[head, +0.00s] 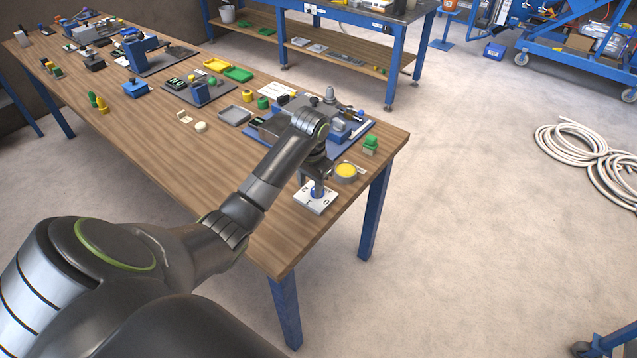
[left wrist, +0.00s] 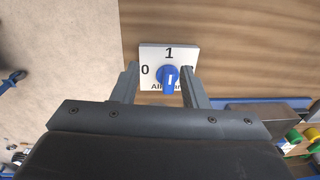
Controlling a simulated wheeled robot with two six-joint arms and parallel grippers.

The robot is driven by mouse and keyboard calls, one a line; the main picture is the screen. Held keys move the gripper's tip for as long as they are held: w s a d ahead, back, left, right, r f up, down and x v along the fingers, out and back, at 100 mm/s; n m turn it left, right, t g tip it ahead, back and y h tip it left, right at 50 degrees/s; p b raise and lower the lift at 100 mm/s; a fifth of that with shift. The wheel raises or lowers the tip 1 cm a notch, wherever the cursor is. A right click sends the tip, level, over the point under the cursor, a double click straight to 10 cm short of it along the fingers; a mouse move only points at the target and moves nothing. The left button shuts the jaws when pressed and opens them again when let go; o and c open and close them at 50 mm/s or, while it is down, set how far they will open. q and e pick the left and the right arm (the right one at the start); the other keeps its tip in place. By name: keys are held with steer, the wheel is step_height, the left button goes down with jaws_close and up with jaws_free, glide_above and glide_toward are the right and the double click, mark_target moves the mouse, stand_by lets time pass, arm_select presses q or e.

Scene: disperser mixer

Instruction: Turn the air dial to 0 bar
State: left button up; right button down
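The air dial is a white square plate (head: 311,205) near the front right corner of the wooden table, with a blue knob (left wrist: 168,78) on it. In the left wrist view the plate shows a 0 at left and a 1 at top. Its right side and part of the lower label are hidden by a finger and the knob. The knob's white line runs upright, towards the 1. My left gripper (head: 318,185) is over the dial. In the left wrist view its fingers (left wrist: 160,68) are apart, one on each side of the knob, with gaps between. My right gripper is not in view.
A yellow-topped round item (head: 346,171) stands close behind the dial. A green item (head: 370,145) and a blue base with grey equipment (head: 352,128) are further back. A grey tray (head: 235,116) is to the left. The table top left of the dial is bare.

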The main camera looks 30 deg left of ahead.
arm_select(q)
steer(key=w+a+r, duration=0.2)
steer(key=w+r, duration=0.5)
steer(key=r, duration=0.3)
steer(key=shift+g+h, duration=0.3)
steer(key=shift+h, duration=0.1)
steer(key=f+p, duration=0.1)
steer(key=f, duration=0.7)
steer(key=f+p, duration=0.1)
steer(key=f, duration=0.6)
steer(key=shift+s+d+f, duration=0.1)
steer(key=shift+s+f, duration=0.1)
steer(key=shift+f, duration=0.8)
jaws_close()
